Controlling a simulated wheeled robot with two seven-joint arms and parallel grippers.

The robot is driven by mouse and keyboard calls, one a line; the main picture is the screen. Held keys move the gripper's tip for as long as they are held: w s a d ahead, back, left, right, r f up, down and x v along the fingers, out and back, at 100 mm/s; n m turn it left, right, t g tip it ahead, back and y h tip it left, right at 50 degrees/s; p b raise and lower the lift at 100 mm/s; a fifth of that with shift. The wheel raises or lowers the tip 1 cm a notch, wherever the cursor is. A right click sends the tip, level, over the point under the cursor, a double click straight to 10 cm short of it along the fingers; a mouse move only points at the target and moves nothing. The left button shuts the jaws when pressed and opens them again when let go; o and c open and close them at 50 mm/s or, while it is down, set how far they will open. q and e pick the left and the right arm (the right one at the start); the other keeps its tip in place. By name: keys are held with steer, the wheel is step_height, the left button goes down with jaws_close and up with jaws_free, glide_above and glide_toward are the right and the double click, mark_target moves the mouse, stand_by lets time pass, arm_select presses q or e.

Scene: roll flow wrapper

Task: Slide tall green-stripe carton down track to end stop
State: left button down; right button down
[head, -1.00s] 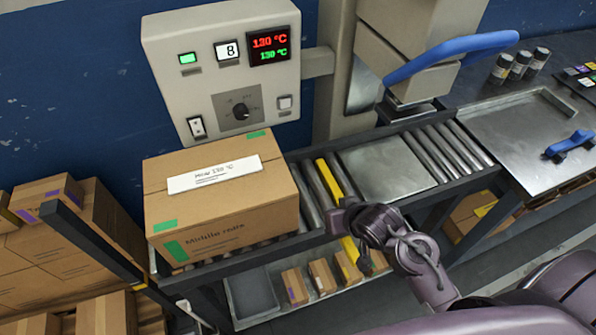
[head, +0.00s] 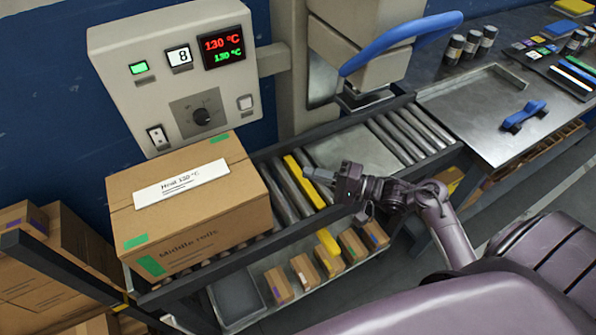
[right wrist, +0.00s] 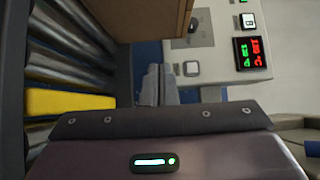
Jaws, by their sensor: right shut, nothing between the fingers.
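A large brown carton (head: 190,200) with green marks at its corners and a white "Heat 130 °C" label sits on the roller track (head: 390,135), at its left part. Part of a brown carton also shows at the top of the right wrist view (right wrist: 140,18). My right gripper (head: 312,173) is shut and empty over the track, by the yellow roller (head: 296,170), apart from the carton's right side. Its closed fingers also show in the right wrist view (right wrist: 158,88). The track's end stop is not clearly visible. My left gripper is not in view.
The control box (head: 180,70) stands behind the carton. A blue-handled press (head: 400,45) overhangs the track. Several small striped cartons (head: 304,270) stand on a lower shelf beside a grey tray (head: 238,300). A steel table (head: 480,110) with jars is at the right.

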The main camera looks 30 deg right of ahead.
steer(key=w+a+p, duration=0.2)
steer(key=w+a, duration=0.4)
steer(key=a, duration=0.4)
steer(key=shift+d, duration=0.1)
